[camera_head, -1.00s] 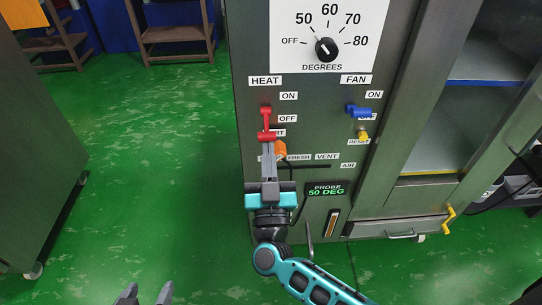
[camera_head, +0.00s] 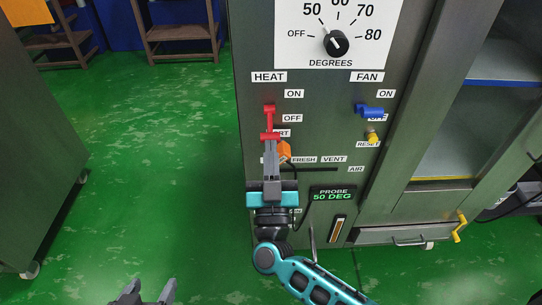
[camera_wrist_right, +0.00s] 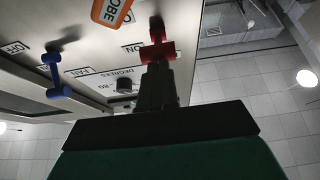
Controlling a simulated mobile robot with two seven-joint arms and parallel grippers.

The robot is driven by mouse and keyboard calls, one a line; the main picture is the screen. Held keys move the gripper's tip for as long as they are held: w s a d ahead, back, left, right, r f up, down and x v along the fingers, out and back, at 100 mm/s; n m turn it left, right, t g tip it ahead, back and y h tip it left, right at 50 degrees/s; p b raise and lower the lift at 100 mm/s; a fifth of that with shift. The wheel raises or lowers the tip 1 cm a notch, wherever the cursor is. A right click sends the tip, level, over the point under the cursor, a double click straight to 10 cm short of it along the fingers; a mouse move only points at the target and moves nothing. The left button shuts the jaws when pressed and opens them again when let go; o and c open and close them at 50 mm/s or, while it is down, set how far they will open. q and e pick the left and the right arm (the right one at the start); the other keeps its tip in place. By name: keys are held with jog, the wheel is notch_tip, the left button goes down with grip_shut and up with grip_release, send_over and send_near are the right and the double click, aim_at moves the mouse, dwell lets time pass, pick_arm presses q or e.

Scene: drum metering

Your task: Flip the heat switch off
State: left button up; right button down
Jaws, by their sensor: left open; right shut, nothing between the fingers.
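The red heat switch (camera_head: 269,121) is on the grey cabinet panel below the HEAT label, beside the ON and OFF labels. Its lower crossbar is level with a spot just below OFF. My right gripper (camera_head: 270,144) is shut and empty, with its fingertips at that lower crossbar, seemingly touching it; exact contact is hard to tell. In the right wrist view the red switch (camera_wrist_right: 157,46) is straight ahead of the shut fingers (camera_wrist_right: 157,72). My left gripper (camera_head: 146,288) is open and empty at the bottom of the head view, away from the panel.
The blue fan switch (camera_head: 369,111) and yellow reset button (camera_head: 373,137) are to the right. An orange probe (camera_head: 285,150) is close beside my right fingers. The degrees dial (camera_head: 336,43) is above. Green floor (camera_head: 150,170) is clear to the left.

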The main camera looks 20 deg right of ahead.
pick_arm(q)
notch_tip(320, 180, down, 4)
jog(key=b, duration=0.2)
jog(key=shift+s+r+b, duration=0.1)
jog(key=shift+b, duration=0.2)
pick_arm(e)
jog(key=shift+w+d+f+t, duration=0.2)
jog(key=shift+w+f+t, duration=0.3)
jog(key=shift+t, duration=0.3)
pick_arm(q)
jog(key=shift+d+r, duration=0.15)
jog(key=shift+r, duration=0.05)
